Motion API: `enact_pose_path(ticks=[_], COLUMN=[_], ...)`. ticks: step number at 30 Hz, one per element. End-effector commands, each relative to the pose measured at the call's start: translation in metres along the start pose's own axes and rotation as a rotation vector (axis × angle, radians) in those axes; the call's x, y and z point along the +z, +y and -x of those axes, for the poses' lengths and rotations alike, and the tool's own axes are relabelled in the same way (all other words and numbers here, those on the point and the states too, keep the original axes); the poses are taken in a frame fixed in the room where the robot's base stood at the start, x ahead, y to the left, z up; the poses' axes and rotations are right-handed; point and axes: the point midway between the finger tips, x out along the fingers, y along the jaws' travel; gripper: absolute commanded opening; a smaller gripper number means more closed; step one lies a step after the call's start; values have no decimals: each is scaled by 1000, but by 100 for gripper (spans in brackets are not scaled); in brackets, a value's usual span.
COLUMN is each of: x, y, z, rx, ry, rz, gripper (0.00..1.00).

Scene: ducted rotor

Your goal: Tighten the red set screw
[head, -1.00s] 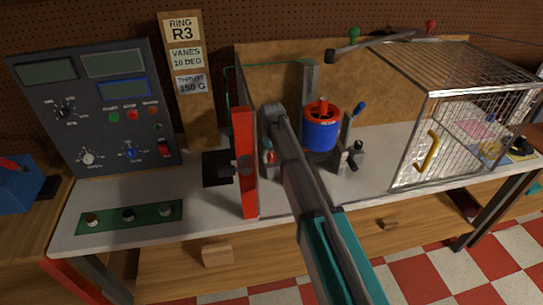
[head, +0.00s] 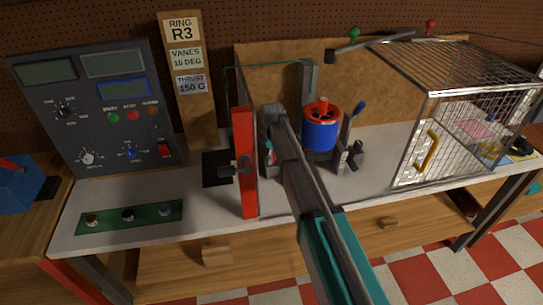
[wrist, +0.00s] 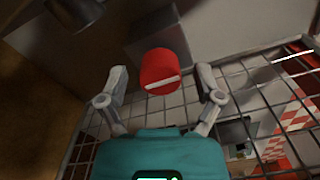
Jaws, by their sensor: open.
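The red set screw (wrist: 158,68) shows in the wrist view as a short red cylinder with a pale slot across its near end. It sits against a grey block (wrist: 160,35). My gripper (wrist: 160,82) is open, with one finger to the left and one to the right of the screw. Gaps show on both sides, so neither finger visibly touches it. In the head view my arm hides most of the gripper, and I cannot make out the set screw there. A blue rotor (head: 320,136) with a red top stands just right of my arm.
A tall red panel (head: 244,175) stands close left of my arm. A wire cage (head: 408,160) with a yellow handle is at right. A control panel (head: 95,115) is at left. The front bench strip is mostly clear.

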Motion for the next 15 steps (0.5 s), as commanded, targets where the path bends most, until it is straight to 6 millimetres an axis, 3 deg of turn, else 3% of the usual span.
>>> enact_pose_path(ticks=[15], x=[0], y=[0], z=[0], rx=[0], ry=[0], rz=[345], gripper=[84])
